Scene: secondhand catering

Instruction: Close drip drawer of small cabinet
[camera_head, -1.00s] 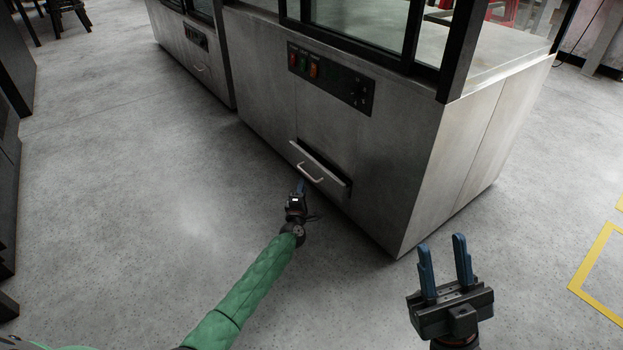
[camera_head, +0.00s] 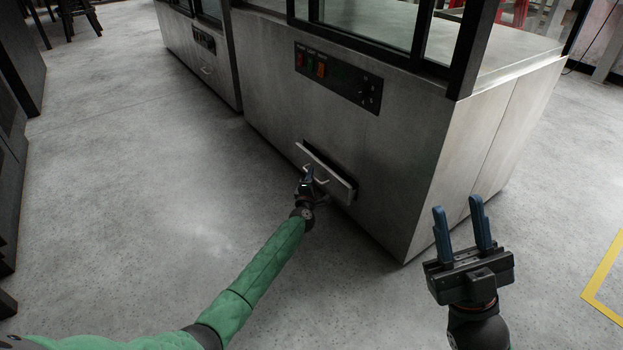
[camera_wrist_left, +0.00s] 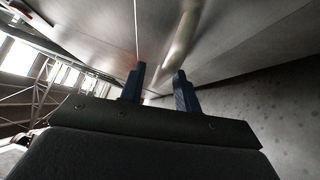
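The drip drawer (camera_head: 338,184) is low on the front of the small steel cabinet (camera_head: 395,145) and stands out from it, with a dark gap behind its front. My left gripper (camera_head: 309,173) is at the drawer's handle and hides part of it. In the left wrist view the left gripper's two blue fingers (camera_wrist_left: 158,88) are apart, with the pale handle bar (camera_wrist_left: 181,45) just ahead near the right finger. I cannot tell whether they touch. My right gripper (camera_head: 462,228) is open and empty, right of the drawer and in front of the cabinet's corner.
A control panel (camera_head: 337,76) with red and green switches is above the drawer. A second steel cabinet (camera_head: 205,65) stands to the left. The grey floor (camera_head: 130,200) in front is clear, with yellow tape (camera_head: 604,275) at the right.

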